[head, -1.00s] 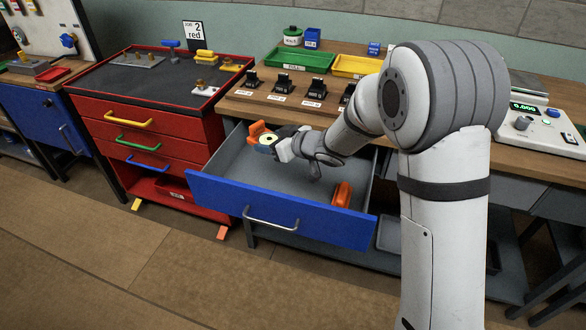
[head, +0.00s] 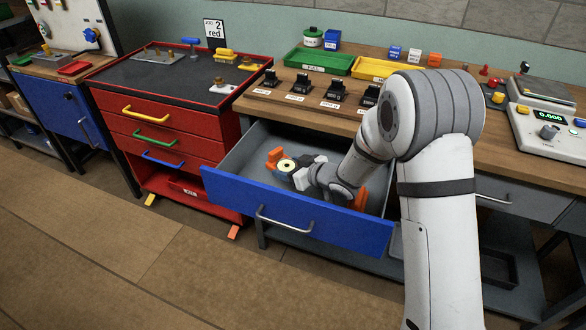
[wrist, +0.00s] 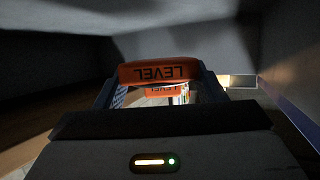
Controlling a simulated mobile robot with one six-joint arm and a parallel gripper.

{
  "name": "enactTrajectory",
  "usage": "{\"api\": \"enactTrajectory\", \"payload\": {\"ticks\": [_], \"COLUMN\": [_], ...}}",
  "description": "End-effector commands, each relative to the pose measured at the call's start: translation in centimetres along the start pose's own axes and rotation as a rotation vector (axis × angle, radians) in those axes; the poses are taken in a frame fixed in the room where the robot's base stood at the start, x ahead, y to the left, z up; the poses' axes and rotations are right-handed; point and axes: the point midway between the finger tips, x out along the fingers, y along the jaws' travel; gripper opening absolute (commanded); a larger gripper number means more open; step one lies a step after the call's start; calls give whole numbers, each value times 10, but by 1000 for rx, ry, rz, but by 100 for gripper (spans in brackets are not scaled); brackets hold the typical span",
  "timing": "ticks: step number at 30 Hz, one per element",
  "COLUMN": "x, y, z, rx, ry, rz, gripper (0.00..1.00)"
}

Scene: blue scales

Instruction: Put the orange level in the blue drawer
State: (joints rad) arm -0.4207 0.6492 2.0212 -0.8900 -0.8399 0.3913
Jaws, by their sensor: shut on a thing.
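The blue drawer (head: 322,222) stands pulled out under the workbench, its grey inside (head: 246,152) open to view. My gripper (head: 281,166) reaches inside the drawer, toward its left part. It is shut on the orange level (head: 275,156), which shows in pieces around the fingers. In the wrist view the orange level (wrist: 160,73) sits between the fingers with upside-down LEVEL lettering. I cannot tell whether it touches the drawer floor. Another orange object (head: 360,200) lies in the drawer's right part, partly hidden by my arm.
A red cabinet (head: 160,133) with coloured handles stands left of the drawer. The wooden bench top (head: 266,102) above holds black clamps, a green tray (head: 318,62), a yellow tray (head: 375,68) and a scale (head: 546,123). The drawer's front wall and sides surround my gripper.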

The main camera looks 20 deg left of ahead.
Motion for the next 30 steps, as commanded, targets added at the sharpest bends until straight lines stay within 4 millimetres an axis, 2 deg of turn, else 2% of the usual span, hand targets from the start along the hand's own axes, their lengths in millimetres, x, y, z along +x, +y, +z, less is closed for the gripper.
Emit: {"api": "enactTrajectory", "payload": {"ticks": [14,15,22,30], "x": [5,5,5,4], "y": [0,-1,-1,-1], "z": [11,11,11,9], "rx": [0,0,0,-1], "ry": [0,0,0,0], "rz": [-1,-1,-1,-2], "gripper": [36,66,84,85]}}
